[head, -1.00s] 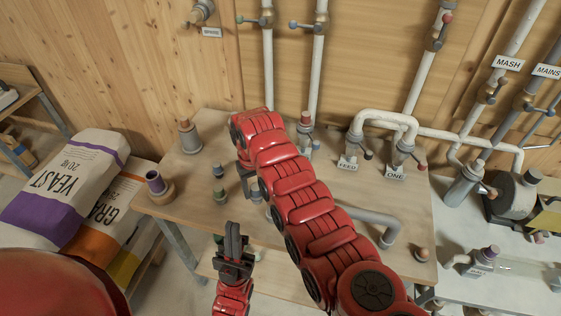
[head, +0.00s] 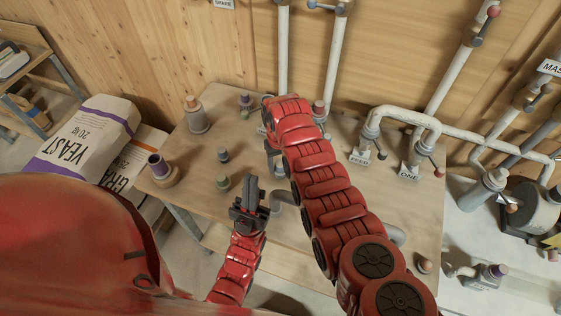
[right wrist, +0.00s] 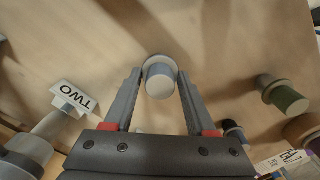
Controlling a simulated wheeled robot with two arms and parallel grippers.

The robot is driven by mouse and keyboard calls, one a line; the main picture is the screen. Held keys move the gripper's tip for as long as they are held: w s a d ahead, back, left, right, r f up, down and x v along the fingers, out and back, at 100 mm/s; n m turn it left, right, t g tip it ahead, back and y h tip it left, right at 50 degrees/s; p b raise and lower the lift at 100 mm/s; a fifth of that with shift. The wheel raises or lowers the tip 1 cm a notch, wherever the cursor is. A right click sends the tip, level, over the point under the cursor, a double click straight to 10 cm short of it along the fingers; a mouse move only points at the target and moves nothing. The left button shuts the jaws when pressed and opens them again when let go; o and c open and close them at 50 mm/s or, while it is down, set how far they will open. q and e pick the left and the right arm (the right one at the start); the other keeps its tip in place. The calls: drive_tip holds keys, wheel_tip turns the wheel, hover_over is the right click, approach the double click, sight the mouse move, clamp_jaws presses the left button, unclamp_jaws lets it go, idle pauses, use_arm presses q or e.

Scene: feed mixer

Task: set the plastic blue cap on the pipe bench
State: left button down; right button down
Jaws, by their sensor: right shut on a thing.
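In the right wrist view a short round cap (right wrist: 160,86) with a grey-blue side and pale top sits between my right fingers, near their tips. My right gripper (right wrist: 160,76) is shut on it. I cannot tell whether the cap touches the wooden pipe bench (head: 228,119) below. In the head view my right arm covers this cap and most of the right gripper. My left gripper (head: 251,188) is low over the front of the bench; its two fingers point up the picture close together, with nothing visible between them.
The bench also carries a blue-topped piece (head: 223,155), a green one (head: 221,182), a purple-capped one (head: 156,164) and an orange-topped one (head: 193,112). White pipes with the FEED (head: 359,156) and ONE (head: 408,172) labels rise at the right. Sacks (head: 85,141) lie left.

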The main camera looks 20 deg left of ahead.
drive_tip(key=shift+s+f+b, duration=0.15)
drive_tip(key=shift+f+b, duration=0.1)
drive_tip(key=shift+b, duration=0.05)
drive_tip(key=shift+c, duration=2.2)
unclamp_jaws()
drive_tip(key=shift+o, duration=1.1)
drive_tip(key=shift+w, duration=0.2)
drive_tip(key=shift+s+r, duration=0.1)
